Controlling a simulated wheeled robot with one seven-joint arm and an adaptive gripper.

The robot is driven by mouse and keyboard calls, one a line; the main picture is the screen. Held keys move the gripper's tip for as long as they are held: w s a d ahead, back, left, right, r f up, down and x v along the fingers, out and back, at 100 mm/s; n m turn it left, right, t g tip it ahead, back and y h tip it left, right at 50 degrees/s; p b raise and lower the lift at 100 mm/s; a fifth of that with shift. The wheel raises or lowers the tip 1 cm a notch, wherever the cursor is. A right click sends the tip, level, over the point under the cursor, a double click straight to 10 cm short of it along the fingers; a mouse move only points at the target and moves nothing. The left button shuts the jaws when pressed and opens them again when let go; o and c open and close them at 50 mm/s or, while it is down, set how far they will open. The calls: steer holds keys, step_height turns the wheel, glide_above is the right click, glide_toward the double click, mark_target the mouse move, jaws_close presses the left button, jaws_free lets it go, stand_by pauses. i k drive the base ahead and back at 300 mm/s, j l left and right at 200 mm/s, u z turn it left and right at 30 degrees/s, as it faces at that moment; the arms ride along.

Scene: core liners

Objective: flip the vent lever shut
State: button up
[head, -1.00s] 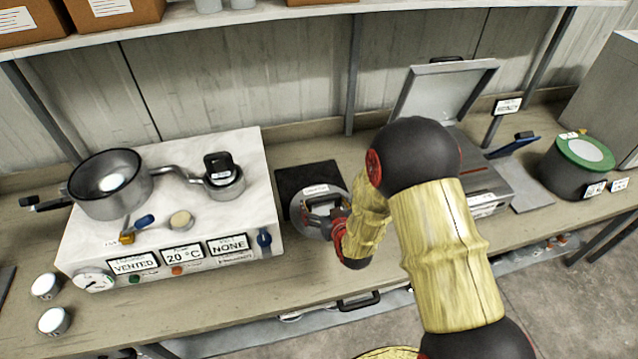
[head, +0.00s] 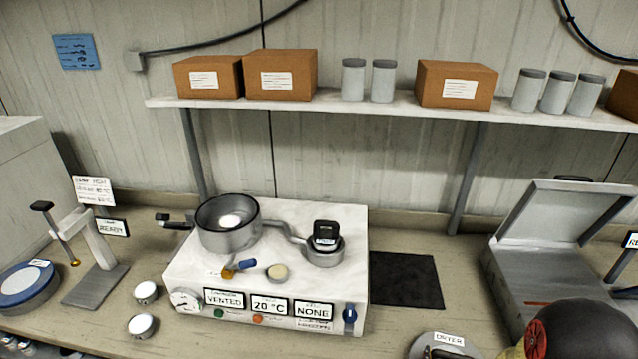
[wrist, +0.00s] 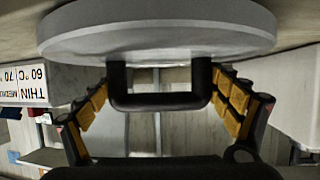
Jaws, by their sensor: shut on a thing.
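The vent lever (head: 246,264) is a small blue-tipped handle on a brass valve, on the white top of the box-shaped unit (head: 345,225). The unit's front display reads VENTED (head: 224,299). My gripper (wrist: 160,98) is shut on the black handle (wrist: 160,103) of a round grey lid (wrist: 160,35). The lid also shows at the bottom of the head view (head: 425,342), to the right of the unit and apart from the lever. My fingers are mostly hidden in the head view.
A pot (head: 230,240) and a smaller pan with a black block (head: 325,232) stand on the unit. A bare dark mat (head: 405,280) lies to its right. An open-lidded grey box (head: 540,270) is farther right. A shelf (head: 340,107) runs above.

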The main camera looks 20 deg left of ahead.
mark_target(253, 262)
steer(key=j+z, duration=0.1)
steer(key=z, duration=0.3)
steer(key=k+j+z, duration=0.1)
steer(key=z, duration=0.7)
steer(key=k+j+z, duration=0.2)
steer(key=k+z, duration=0.25)
steer(key=u, duration=0.45)
steer(key=k+u, duration=0.1)
steer(key=u, duration=0.35)
steer(key=j+u, duration=0.1)
steer(key=u, duration=0.4)
steer(key=k+u, duration=0.1)
steer(key=u, duration=0.35)
steer(key=j+u, duration=0.15)
steer(key=u, duration=0.3)
